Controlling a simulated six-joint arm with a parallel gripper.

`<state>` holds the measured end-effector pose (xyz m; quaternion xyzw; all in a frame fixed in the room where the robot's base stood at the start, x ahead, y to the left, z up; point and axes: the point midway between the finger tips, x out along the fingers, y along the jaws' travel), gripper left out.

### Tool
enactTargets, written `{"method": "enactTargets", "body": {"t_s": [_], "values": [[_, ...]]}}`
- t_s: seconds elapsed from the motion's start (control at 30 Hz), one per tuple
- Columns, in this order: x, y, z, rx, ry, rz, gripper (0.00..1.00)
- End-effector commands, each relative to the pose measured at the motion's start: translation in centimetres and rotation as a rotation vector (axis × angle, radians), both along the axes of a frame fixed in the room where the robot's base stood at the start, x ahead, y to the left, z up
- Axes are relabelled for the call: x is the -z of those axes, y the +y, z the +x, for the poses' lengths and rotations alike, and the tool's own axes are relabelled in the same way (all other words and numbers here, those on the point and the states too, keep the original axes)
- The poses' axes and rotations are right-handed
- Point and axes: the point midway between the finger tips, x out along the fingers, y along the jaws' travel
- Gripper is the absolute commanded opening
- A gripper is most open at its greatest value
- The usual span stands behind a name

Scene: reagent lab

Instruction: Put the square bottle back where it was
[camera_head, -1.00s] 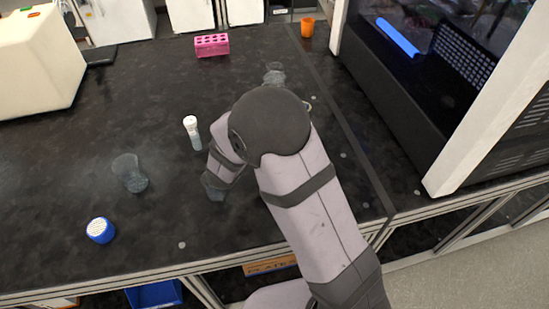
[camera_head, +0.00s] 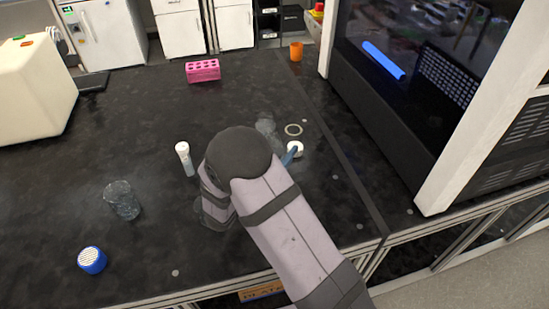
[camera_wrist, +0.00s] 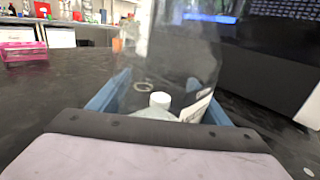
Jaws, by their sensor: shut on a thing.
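The square bottle is a clear bottle with a white cap (camera_wrist: 160,100) and a white label, between the blue fingers of my gripper (camera_wrist: 165,108) in the wrist view. My gripper is shut on it. In the head view a white cap (camera_head: 296,148) and a bit of blue finger (camera_head: 289,157) show just right of my arm's dark joint. My arm hides the rest of the bottle there, so I cannot tell if its base touches the bench. A pale ring (camera_head: 293,130) lies on the bench just beyond the cap.
A clear glass vessel (camera_wrist: 175,45) stands just beyond the fingers. On the bench (camera_head: 110,120) are a white-capped tube (camera_head: 185,158), a beaker (camera_head: 122,200), a blue-lidded item (camera_head: 92,260), a pink rack (camera_head: 203,70) and an orange cup (camera_head: 296,51). A dark cabinet (camera_head: 400,110) bounds the right.

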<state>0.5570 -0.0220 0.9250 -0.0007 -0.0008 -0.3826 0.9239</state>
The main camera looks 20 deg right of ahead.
Motion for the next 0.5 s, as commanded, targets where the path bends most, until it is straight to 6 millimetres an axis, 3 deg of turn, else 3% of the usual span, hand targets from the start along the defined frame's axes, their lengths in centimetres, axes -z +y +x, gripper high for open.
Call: {"method": "enactTargets", "body": {"t_s": [0.5], "values": [[4.1,0.0,0.0,0.0,0.001,-0.001,0.37]]}}
